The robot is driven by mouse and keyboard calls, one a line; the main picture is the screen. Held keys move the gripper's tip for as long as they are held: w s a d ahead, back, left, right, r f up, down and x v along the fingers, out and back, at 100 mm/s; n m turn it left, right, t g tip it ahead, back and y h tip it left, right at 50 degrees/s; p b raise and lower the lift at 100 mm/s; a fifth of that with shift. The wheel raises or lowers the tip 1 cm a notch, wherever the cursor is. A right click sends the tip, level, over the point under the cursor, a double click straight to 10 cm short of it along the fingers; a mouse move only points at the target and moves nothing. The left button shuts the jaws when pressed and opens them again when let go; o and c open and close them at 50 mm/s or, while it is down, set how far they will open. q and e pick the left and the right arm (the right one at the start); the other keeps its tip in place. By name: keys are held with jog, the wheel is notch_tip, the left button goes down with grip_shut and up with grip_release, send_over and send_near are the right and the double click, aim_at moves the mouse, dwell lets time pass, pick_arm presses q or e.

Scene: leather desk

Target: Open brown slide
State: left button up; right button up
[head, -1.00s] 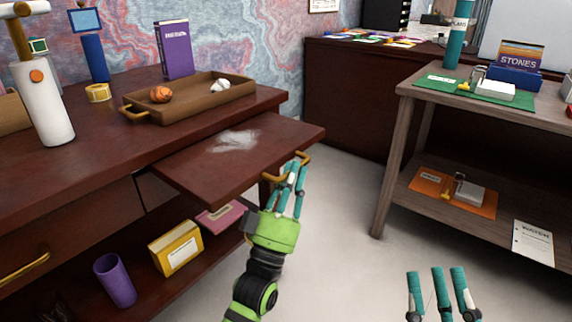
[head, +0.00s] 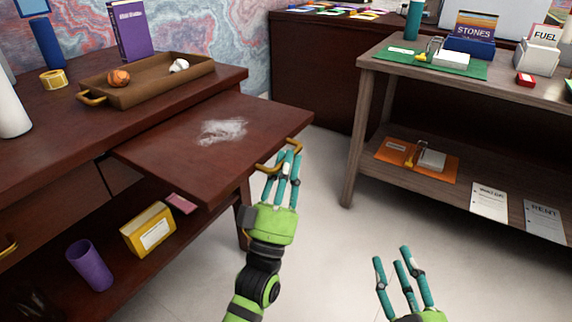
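The brown slide (head: 180,150) is a flat reddish-brown board standing out from the desk, with a pale smudge on top. Its brass handle (head: 264,168) is on the front edge. My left gripper (head: 285,158) is at this handle, its teal fingers closed around it; the fingers hide the handle's middle. My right gripper (head: 396,258) is at the bottom, open and empty, with its fingers apart over the floor.
A brown tray (head: 150,93) with an orange shell (head: 119,78) and a white shell (head: 179,66) sits on the desk. A yellow box (head: 148,230) and a purple cup (head: 90,264) are on the shelf below. A wooden shelf unit (head: 358,140) stands right; the floor between is clear.

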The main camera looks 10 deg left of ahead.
dwell(0.3)
pick_arm(q)
jog(key=v, duration=1.2)
jog(key=shift+h, duration=0.3)
